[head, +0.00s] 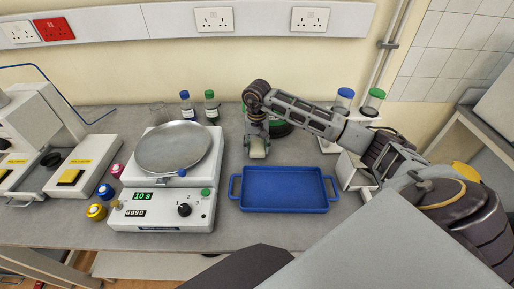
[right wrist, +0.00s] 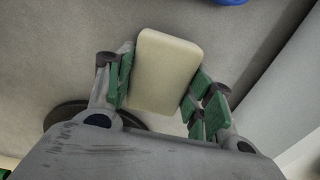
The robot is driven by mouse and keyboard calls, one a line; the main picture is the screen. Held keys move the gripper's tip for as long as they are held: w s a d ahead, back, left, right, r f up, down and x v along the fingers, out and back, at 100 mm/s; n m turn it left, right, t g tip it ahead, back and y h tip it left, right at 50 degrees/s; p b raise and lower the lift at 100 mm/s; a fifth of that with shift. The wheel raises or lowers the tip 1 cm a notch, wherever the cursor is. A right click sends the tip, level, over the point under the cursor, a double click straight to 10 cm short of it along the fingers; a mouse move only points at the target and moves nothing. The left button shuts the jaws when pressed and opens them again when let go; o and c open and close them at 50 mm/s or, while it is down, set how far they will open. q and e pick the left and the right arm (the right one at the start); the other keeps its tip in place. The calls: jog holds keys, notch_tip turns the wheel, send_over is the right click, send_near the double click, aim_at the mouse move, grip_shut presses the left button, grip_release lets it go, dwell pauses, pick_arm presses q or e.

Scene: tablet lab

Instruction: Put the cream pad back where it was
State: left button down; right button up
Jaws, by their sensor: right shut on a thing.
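The cream pad (right wrist: 165,72) is a pale block with rounded corners in the right wrist view. My right gripper (right wrist: 160,85) has its green-padded fingers on either side of it and is shut on it. In the head view the right gripper (head: 257,143) points down behind the blue tray, near the back of the bench. A pale bit of the pad (head: 258,154) seems to show at its fingertips. I cannot tell whether the pad touches the bench. My left gripper is not in view.
A blue tray (head: 285,209) lies in front of the right gripper. A dark round object (head: 281,129) is just behind it, partly hidden by my arm. A device with a round metal plate (head: 173,148) stands to the left. Blue-capped (head: 187,106) and green-capped (head: 211,106) bottles stand behind.

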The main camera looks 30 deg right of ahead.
aim_at(257, 145)
jog(key=shift+f, duration=0.7)
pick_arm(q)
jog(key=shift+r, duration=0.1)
pick_arm(e)
jog(key=shift+f, duration=0.1)
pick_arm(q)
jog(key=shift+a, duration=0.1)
pick_arm(e)
jog(key=o, duration=0.9)
jog(key=shift+r, duration=0.2)
jog(key=shift+r, duration=0.65)
notch_tip(257, 145, up, 9)
jog(key=shift+f+b, duration=0.15)
jog(key=shift+b, duration=0.5)
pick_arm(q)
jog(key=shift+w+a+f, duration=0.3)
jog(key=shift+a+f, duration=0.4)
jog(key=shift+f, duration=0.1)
pick_arm(e)
jog(key=shift+r, duration=0.95)
